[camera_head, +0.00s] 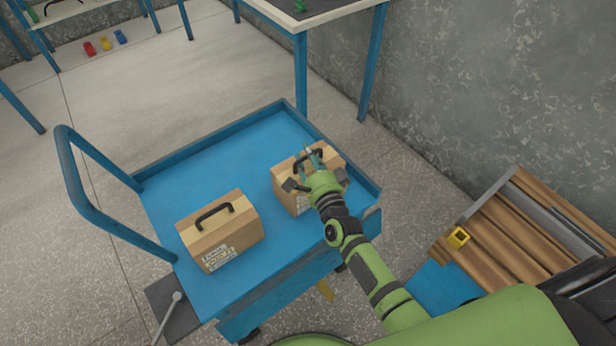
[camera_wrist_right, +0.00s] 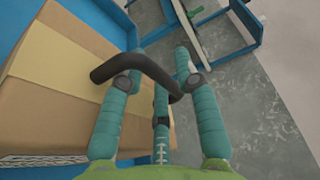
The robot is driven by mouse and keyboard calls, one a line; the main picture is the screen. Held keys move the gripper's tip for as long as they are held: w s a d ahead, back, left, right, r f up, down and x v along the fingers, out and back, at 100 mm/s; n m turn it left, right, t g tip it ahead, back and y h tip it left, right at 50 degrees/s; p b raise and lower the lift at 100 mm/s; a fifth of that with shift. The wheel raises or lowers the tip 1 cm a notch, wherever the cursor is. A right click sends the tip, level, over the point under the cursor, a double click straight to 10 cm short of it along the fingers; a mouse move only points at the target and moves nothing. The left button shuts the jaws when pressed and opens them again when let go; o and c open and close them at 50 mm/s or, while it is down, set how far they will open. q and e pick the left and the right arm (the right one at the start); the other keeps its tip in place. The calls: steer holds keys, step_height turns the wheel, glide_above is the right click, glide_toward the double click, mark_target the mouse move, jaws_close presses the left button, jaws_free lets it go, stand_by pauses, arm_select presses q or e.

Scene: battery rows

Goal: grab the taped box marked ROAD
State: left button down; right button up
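Two tan cardboard boxes with a pale tape band and a black top handle stand on a blue cart (camera_head: 185,190). The left box (camera_head: 219,232) has a white front label, too small to read surely. The right box (camera_head: 282,175) is partly hidden behind my right gripper (camera_head: 315,172), as is most of its label, so I cannot tell which is marked ROAD. In the right wrist view, the box (camera_wrist_right: 60,80) fills the left side. Its black handle (camera_wrist_right: 135,65) lies among the spread teal fingers of my right gripper (camera_wrist_right: 160,85), which look open. My left gripper is out of view.
The cart has a raised rim and a tall push handle (camera_head: 70,180) at left. A blue-legged table (camera_head: 300,55) stands behind it. A wall (camera_head: 480,90) runs along the right.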

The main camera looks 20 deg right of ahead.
jaws_close()
steer(key=shift+r, duration=0.3)
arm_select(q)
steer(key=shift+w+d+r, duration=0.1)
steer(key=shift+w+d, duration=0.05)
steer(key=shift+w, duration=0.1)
arm_select(e)
steer(key=shift+w, duration=0.1)
